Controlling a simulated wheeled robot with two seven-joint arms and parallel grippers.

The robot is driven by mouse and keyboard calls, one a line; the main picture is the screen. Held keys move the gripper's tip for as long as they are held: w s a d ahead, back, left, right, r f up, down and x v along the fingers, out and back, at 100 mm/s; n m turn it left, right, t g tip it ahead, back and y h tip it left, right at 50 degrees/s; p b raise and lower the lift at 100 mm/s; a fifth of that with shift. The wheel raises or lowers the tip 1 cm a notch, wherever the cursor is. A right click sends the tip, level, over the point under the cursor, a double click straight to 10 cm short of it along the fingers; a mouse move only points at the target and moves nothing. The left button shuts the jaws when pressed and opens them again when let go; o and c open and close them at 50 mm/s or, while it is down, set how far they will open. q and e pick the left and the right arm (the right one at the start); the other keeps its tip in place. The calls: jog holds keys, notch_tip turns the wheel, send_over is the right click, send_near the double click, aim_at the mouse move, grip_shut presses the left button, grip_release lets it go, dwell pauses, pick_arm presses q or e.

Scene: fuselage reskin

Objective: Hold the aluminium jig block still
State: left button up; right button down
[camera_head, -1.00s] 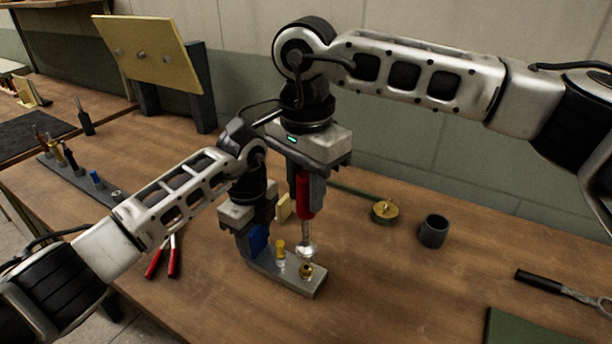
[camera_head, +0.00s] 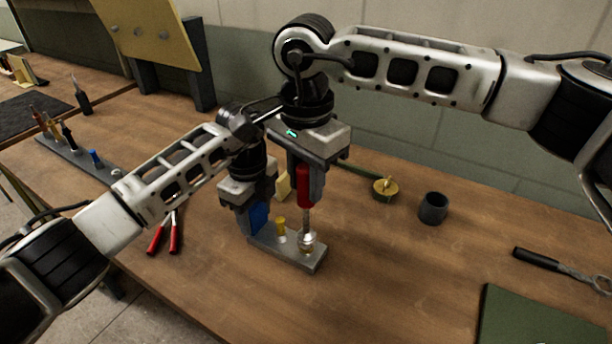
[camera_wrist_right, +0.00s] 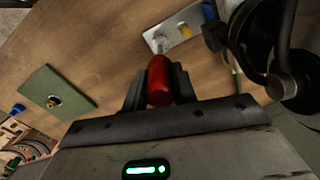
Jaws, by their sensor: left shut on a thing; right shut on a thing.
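The aluminium jig block (camera_head: 312,262) is a grey bar lying on the workbench in the head view, and its end also shows in the right wrist view (camera_wrist_right: 187,27). A blue upright piece (camera_head: 259,219) is at its left end, between the fingers of my left gripper (camera_head: 254,222). A yellow-topped pin (camera_head: 281,226) stands mid-block. My right gripper (camera_head: 305,187) is shut on a red-handled tool (camera_head: 304,187), also in the right wrist view (camera_wrist_right: 159,82). The tool stands nearly upright, its metal end over the block's right end, hiding the brass fitting there.
Red-handled pliers (camera_head: 165,232) lie left of the block. A brass disc (camera_head: 384,188) and a dark cup (camera_head: 433,206) stand to the right. A tool rack (camera_head: 85,160) stands at the left.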

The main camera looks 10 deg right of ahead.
jog(key=shift+f, duration=0.8)
dwell(0.4)
jog(key=m, duration=1.2)
jog(key=shift+w+m, duration=0.1)
jog(key=shift+m, duration=0.3)
jog(key=shift+n, duration=0.5)
